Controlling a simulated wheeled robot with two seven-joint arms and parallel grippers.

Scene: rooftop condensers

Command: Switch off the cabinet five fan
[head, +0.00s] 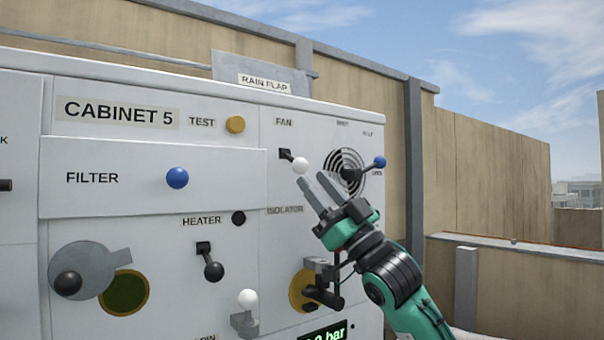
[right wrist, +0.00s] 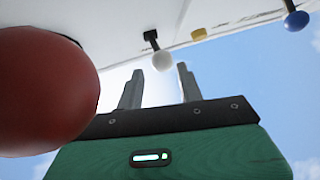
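The fan switch (head: 301,165) is a short black lever with a white ball, under the FAN label on the cabinet 5 front (head: 215,270). The lever slants down and right from its black base. My right gripper (head: 311,177) is open, its two fingertips just below and right of the white ball. In the right wrist view the white ball (right wrist: 162,61) shows between the tips of my right gripper (right wrist: 160,72); I cannot tell whether they touch it. The gripper holds nothing that I can see. My left gripper is not in view.
A round vent grille (head: 345,160) with a blue-ball lever (head: 380,162) is close right of the fingers. The isolator (head: 301,290) and heater lever (head: 212,268) are below. The filter panel's blue knob (head: 177,178) is left. A large red ball (right wrist: 45,90) is close to the wrist camera.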

